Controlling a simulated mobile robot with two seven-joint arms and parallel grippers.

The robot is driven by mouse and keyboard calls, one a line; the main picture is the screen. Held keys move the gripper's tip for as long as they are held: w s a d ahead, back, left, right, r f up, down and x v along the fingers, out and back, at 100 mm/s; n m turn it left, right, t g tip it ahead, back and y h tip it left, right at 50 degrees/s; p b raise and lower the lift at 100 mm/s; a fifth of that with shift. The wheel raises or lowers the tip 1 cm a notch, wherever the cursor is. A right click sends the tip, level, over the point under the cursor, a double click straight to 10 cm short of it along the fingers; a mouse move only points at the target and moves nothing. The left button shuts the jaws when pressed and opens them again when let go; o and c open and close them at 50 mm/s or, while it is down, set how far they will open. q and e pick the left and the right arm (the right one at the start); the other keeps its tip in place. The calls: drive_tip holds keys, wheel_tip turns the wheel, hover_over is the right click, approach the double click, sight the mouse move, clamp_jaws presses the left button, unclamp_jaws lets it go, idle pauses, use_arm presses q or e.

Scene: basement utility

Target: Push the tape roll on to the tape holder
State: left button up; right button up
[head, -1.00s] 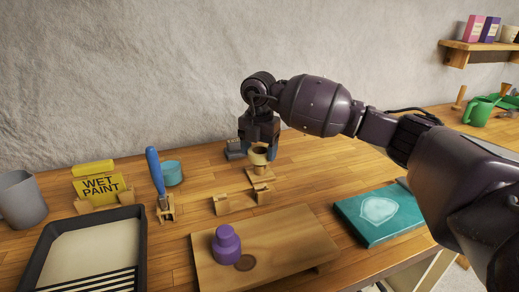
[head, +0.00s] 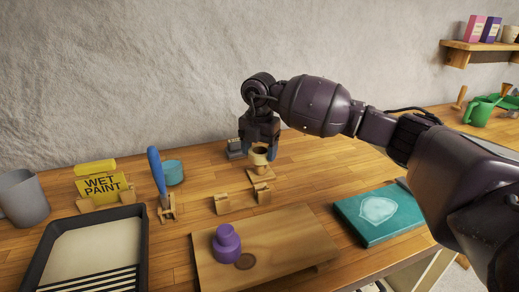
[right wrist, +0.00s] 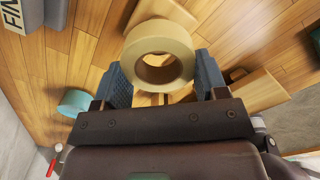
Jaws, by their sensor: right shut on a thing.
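The tape roll (head: 260,153) is a tan ring at my right gripper (head: 259,150), near the back of the workbench. In the right wrist view the tape roll (right wrist: 158,38) sits between the two blue-grey fingers of my right gripper (right wrist: 165,78), which is shut on it. The tape holder (head: 262,176) looks like a small wooden stand directly below the roll in the head view. The roll and fingers hide its upper part, so I cannot tell whether the roll is around it or only above it. My left gripper is not in view.
A wooden board (head: 270,255) with a purple knobbed object (head: 226,243) lies in front, with small wooden brackets (head: 222,203) behind it. A blue-handled tool (head: 157,175) stands beside a teal round thing (head: 174,172). A teal book (head: 380,213) lies right. The wall is close behind.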

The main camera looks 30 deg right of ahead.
sight(259, 165)
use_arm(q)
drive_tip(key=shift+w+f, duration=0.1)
use_arm(e)
drive_tip(key=shift+f, duration=0.8)
drive_tip(key=shift+f, duration=0.4)
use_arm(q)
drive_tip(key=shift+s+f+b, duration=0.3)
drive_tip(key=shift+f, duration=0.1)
use_arm(e)
drive_tip(key=shift+f, duration=1.25)
drive_tip(key=o, duration=1)
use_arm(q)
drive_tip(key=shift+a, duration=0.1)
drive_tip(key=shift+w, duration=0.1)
use_arm(e)
wheel_tip(259, 165, up, 10)
drive_tip(key=shift+f+p, duration=0.1)
drive_tip(key=shift+p, duration=0.75)
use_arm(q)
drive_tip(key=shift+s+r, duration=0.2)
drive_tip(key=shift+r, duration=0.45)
use_arm(e)
drive_tip(key=shift+r, duration=0.55)
